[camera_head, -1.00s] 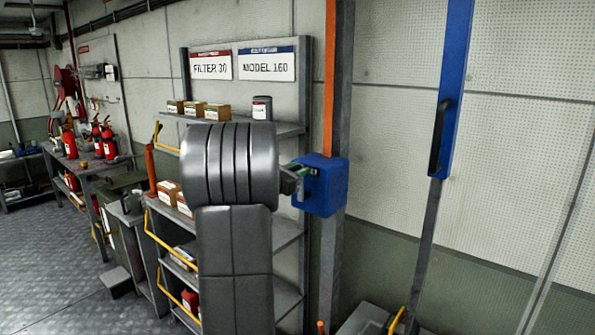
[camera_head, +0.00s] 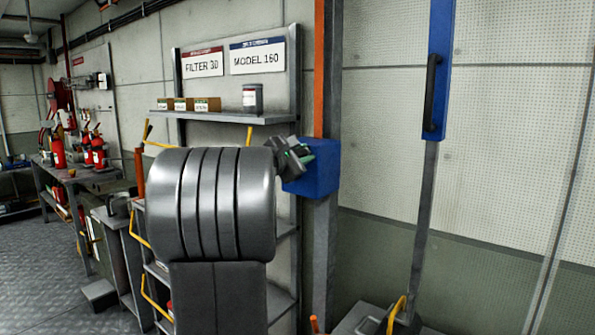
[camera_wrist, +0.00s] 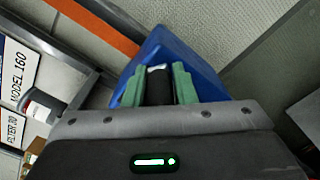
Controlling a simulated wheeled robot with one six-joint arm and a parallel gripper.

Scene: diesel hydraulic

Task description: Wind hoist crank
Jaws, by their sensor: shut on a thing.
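A blue hoist box (camera_head: 322,168) is fixed to a grey post with an orange strip, right of centre in the head view. It also shows as a blue wedge behind the fingers in the wrist view (camera_wrist: 188,55). My gripper (camera_head: 300,150) is at the upper left front of the box, tilted. In the wrist view its green fingers (camera_wrist: 158,85) are shut on a black crank handle (camera_wrist: 158,88), with a small pale end showing. The crank's arm is hidden behind the gripper and my arm.
A shelf (camera_head: 222,117) with small boxes and a grey can (camera_head: 252,97) stands left of the post. My arm blocks much of the lower shelving. A blue upright with a black handle (camera_head: 431,92) stands to the right. A workbench with red extinguishers (camera_head: 88,150) is farther left.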

